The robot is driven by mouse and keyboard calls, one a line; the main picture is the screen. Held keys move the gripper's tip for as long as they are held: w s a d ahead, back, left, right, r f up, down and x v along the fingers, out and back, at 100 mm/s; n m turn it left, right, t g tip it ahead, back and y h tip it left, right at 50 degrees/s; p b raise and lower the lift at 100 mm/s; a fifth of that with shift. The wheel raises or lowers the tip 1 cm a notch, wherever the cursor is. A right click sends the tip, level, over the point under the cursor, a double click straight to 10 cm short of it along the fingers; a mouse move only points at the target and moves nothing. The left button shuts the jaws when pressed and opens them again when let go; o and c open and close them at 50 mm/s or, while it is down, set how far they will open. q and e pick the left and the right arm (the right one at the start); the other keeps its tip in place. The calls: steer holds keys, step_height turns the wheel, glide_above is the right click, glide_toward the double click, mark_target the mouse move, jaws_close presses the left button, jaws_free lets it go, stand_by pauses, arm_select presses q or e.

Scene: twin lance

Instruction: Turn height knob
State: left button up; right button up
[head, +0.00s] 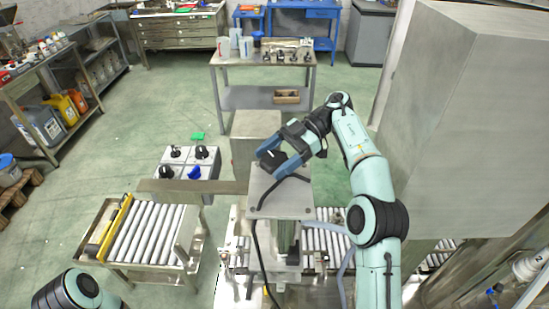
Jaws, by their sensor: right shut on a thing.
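My right arm reaches in from the right, and its gripper (268,163) is over the top plate (290,203) of a metal machine column. Its blue fingers are shut on a small black knob (270,158), which they largely hide. I cannot tell how far the knob is turned. Of my left arm, only a joint shows at the bottom left corner; its gripper is out of view.
A panel (183,187) with black and blue knobs stands left of the column. A roller conveyor (148,234) is at lower left, with more rollers (325,238) beside the column. A large grey cabinet (468,120) blocks the right. Green floor (170,105) is open behind.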

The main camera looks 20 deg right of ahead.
stand_by(0.4)
steer(key=o, duration=1)
steer(key=shift+c, duration=0.2)
steer(key=shift+m+t, duration=0.3)
steer(key=shift+t, duration=0.1)
